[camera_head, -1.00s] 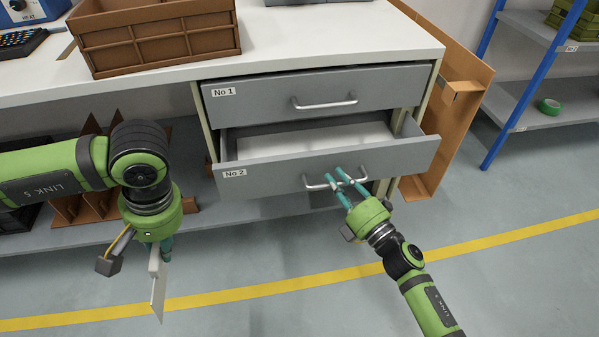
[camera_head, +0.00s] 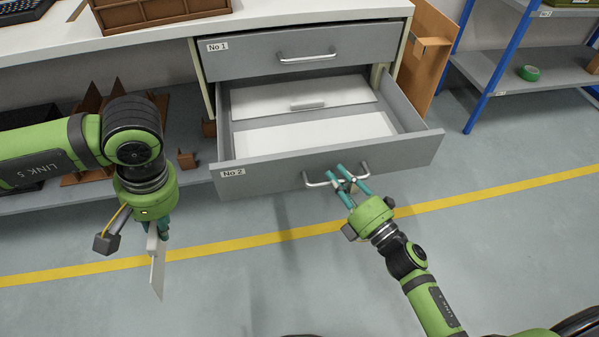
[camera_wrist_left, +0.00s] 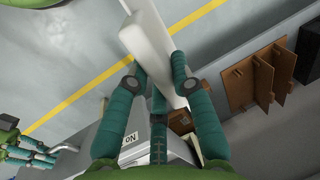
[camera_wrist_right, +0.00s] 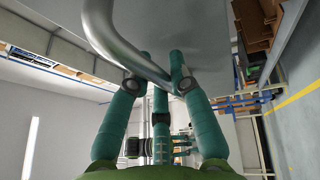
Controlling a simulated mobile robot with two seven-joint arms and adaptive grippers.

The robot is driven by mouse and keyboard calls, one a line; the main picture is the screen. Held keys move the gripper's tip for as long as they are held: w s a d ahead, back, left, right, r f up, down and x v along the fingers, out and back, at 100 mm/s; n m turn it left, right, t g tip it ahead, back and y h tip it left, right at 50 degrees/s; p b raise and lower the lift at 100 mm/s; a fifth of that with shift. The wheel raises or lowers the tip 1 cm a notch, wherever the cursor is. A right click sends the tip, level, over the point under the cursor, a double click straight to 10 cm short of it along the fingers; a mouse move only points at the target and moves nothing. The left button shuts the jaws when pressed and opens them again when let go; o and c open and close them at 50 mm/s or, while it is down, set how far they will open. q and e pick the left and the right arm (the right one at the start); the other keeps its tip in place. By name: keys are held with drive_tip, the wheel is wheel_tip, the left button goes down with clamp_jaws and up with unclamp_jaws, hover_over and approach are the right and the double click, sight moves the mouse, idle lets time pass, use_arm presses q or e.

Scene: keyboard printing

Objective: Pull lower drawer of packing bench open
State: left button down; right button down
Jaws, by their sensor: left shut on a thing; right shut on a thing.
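The lower drawer (camera_head: 405,152), labelled No 2, stands well out from the packing bench (camera_head: 130,38). Inside it lie a white panel and a flat white piece with a small grip (camera_head: 308,103). My right gripper (camera_head: 345,180) is shut on the drawer's metal bar handle (camera_head: 316,185); the handle also crosses between its fingers in the right wrist view (camera_wrist_right: 112,48). My left gripper (camera_head: 158,230) is shut on a thin white plate-like thing (camera_head: 156,275) and holds it in the air left of the drawer. The plate also shows in the left wrist view (camera_wrist_left: 150,40).
The upper drawer (camera_head: 250,58), labelled No 1, is nearly shut above. A brown crate (camera_head: 160,10) sits on the bench top. Brown dividers (camera_head: 90,105) stand on the low shelf. A blue-framed shelf (camera_head: 480,75) is at the right. Floor in front is free.

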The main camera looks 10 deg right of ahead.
idle(0.3)
drive_tip(key=c, duration=1.1)
unclamp_jaws()
drive_tip(key=v, duration=1.2)
drive_tip(key=shift+d, duration=0.1)
